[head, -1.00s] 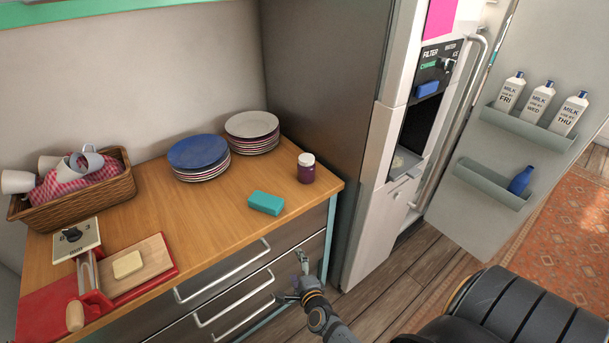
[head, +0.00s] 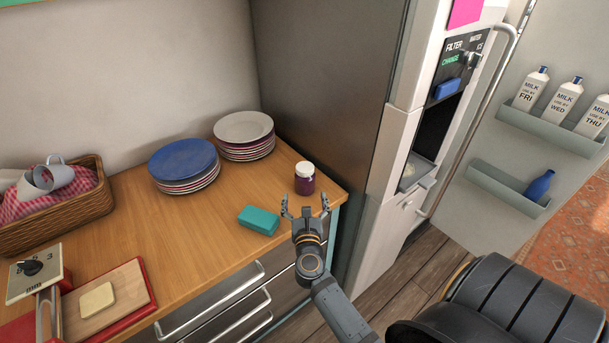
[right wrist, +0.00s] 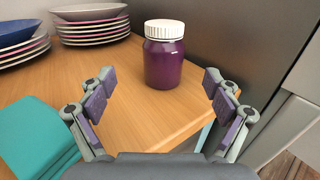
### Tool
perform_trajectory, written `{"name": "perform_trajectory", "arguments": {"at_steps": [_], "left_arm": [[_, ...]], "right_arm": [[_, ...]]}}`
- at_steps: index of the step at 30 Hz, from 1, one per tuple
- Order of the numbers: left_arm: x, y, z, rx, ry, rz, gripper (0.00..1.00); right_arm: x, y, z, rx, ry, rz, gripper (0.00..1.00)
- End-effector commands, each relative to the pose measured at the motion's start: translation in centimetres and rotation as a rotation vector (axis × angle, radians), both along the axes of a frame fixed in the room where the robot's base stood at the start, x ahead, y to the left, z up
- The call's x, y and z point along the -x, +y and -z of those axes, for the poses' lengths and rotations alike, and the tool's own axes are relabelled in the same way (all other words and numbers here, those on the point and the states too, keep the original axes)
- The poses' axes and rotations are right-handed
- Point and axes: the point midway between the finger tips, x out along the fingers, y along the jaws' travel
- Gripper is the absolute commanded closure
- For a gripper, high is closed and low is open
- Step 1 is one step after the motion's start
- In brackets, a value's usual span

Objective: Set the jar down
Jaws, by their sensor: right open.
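The jar (head: 305,178), purple with a white lid, stands upright on the wooden counter near its right end. In the right wrist view the jar (right wrist: 164,56) is ahead, between and beyond the fingertips, not touched. My right gripper (head: 305,205) is open and empty at the counter's front edge, its fingers pointing at the jar; its two fingers also show in the right wrist view (right wrist: 158,95). My left gripper is not in view.
A teal sponge or box (head: 259,220) lies just left of my right gripper. Stacks of plates (head: 184,162) (head: 244,133) stand behind it. A tall dark fridge side (head: 325,90) rises right of the jar. A basket (head: 75,213) and cutting board (head: 105,303) are farther left.

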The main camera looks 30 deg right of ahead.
Motion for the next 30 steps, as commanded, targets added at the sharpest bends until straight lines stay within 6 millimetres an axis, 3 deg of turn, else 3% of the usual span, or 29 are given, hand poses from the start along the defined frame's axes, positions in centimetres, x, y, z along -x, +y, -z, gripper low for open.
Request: {"name": "perform_trajectory", "arguments": {"at_steps": [3,6,13,16,22,30], "left_arm": [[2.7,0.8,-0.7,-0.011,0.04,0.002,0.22],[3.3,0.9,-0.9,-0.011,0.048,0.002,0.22],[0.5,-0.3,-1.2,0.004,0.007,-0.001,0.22],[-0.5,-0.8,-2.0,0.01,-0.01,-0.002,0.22],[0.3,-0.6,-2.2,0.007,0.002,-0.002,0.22],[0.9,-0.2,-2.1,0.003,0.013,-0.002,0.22]], "right_arm": [[-2.0,-1.2,-0.5,0.005,-0.001,-0.001,0.1],[-3.2,-1.9,-0.4,0.005,-0.002,0.0,0.1],[-4.0,-2.5,-0.2,0.004,0.0,0.0,0.1],[-5.3,-3.6,-0.3,0.007,0.0,0.0,0.1],[-7.6,-5.1,0.0,0.004,0.0,0.0,0.1],[-7.9,-5.2,0.2,0.003,0.001,0.0,0.12]]}}
